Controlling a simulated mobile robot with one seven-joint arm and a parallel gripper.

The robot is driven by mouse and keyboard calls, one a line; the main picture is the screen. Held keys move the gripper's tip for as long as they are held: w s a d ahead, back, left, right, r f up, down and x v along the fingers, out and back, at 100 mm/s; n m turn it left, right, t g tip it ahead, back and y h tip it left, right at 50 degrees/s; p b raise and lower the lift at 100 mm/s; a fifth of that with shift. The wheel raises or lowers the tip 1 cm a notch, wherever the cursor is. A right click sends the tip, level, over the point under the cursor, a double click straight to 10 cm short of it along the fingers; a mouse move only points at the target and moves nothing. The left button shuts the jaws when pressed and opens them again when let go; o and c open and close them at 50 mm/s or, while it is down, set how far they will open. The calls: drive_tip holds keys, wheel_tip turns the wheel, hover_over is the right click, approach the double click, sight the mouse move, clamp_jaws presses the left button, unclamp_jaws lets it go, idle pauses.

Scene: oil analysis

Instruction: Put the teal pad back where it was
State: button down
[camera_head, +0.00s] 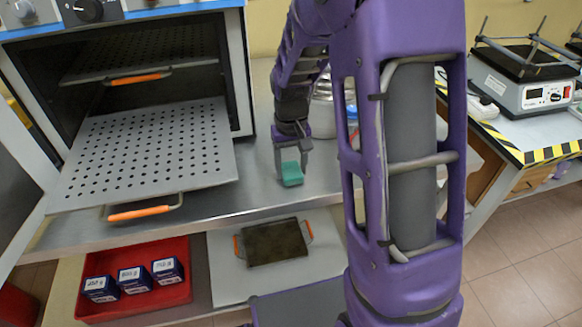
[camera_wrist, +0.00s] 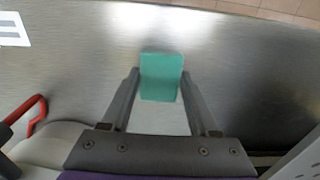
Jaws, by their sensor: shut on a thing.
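The teal pad (camera_head: 292,176) is a small block held between the fingers of my gripper (camera_head: 292,153), over the steel counter to the right of the open oven. In the wrist view the teal pad (camera_wrist: 161,77) sits between the two fingertips of my gripper (camera_wrist: 161,88), which are shut on it. The pad is at or just above the counter surface (camera_wrist: 70,90); I cannot tell whether it touches.
The open oven (camera_head: 243,70) has a perforated shelf (camera_head: 150,150) pulled out, with an orange handle. Below are a red tray (camera_head: 90,265) with blue boxes and a dark plate (camera_head: 275,243). A shaker (camera_head: 525,80) stands at right. Bare counter lies around the pad.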

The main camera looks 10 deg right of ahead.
sight(291, 170)
drive_tip(key=shift+f, duration=0.2)
drive_tip(key=shift+c, duration=0.7)
unclamp_jaws()
drive_tip(key=shift+r, duration=0.1)
wheel_tip(291, 170, up, 12)
drive_tip(key=p, duration=0.2)
drive_tip(key=shift+r, duration=0.2)
